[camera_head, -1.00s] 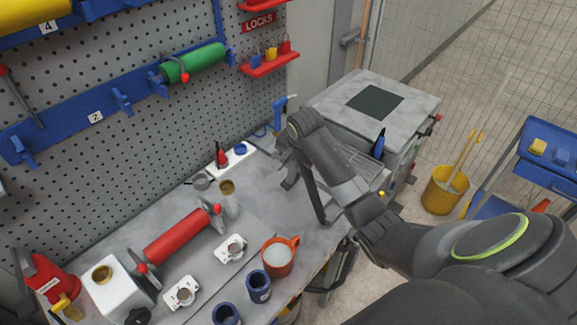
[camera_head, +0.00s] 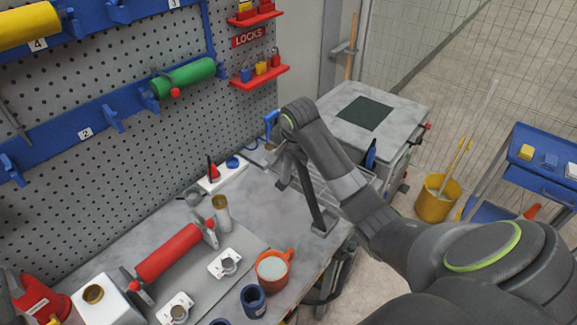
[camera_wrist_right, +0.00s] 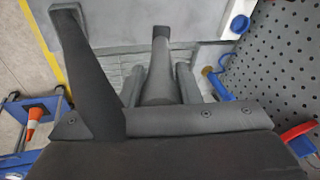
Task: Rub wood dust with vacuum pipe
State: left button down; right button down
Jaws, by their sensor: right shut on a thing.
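My right gripper (camera_head: 287,168) is low over the far end of the grey workbench, partly hidden by my own wrist. In the right wrist view its two fingers (camera_wrist_right: 158,88) are shut around a dark grey tube, which I take as the vacuum pipe (camera_wrist_right: 159,65). The pipe points away from the wrist, its end over the grey surface. A slim dark bar with a flat foot (camera_head: 314,200) slants down beside the gripper; it also shows in the wrist view (camera_wrist_right: 82,70). I cannot tell whether it joins the pipe. I cannot make out wood dust. My left gripper is out of view.
The workbench (camera_head: 265,215) holds a red roller (camera_head: 168,252), an orange mug (camera_head: 273,267), a blue cup (camera_head: 253,301) and a white strip (camera_head: 223,175). A pegboard (camera_head: 110,165) stands behind. A grey cabinet (camera_head: 393,98) is beyond; a yellow bucket (camera_head: 435,200) is right.

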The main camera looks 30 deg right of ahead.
jog(key=shift+r, duration=0.55)
jog(key=shift+r, duration=1.5)
